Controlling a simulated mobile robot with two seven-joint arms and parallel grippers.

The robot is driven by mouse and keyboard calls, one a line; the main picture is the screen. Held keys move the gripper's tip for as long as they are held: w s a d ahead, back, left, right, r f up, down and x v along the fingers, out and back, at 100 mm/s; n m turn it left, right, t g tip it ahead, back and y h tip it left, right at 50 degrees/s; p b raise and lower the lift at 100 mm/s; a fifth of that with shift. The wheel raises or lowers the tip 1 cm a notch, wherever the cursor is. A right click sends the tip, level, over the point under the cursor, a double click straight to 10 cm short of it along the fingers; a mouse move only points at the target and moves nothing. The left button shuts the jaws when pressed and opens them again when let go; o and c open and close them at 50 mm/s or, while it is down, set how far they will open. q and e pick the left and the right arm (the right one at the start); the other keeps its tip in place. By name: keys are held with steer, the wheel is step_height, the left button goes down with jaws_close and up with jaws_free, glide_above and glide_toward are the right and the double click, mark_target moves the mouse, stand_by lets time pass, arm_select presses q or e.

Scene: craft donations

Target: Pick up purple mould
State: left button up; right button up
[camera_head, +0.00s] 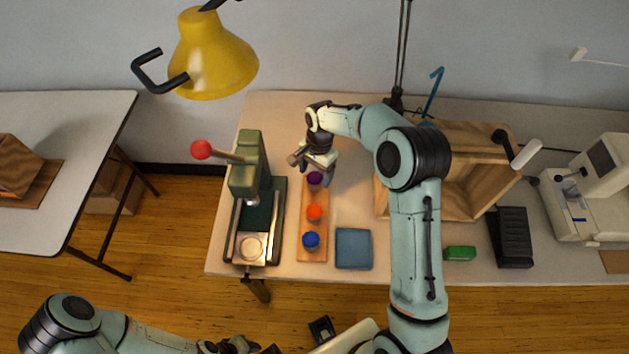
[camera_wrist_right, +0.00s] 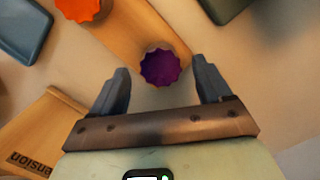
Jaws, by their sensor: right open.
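The purple mould (camera_head: 314,178) is a small round piece with a scalloped edge at the far end of a wooden board (camera_head: 320,254). In the right wrist view the purple mould (camera_wrist_right: 160,68) lies just ahead of and between my right gripper's fingertips. My right gripper (camera_head: 318,172) is open and empty, with its fingers (camera_wrist_right: 160,75) apart on either side of the mould; I cannot tell if they touch it. An orange mould (camera_head: 314,212) and a blue mould (camera_head: 311,240) sit on the same board, nearer the front edge. My left gripper (camera_head: 235,346) shows only partly at the bottom edge.
A green press (camera_head: 246,190) with a red-knobbed lever stands left of the board. A blue square pad (camera_head: 353,249) lies to its right. A wooden crate (camera_head: 475,205), a green block (camera_head: 460,253) and a sewing machine (camera_head: 590,195) are further right. A yellow lamp (camera_head: 212,58) hangs above.

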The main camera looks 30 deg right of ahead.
step_height(320, 180, down, 2)
steer(key=shift+f, duration=0.1)
steer(key=shift+a, duration=0.1)
steer(key=c, duration=1.2)
steer(key=shift+c, duration=0.2)
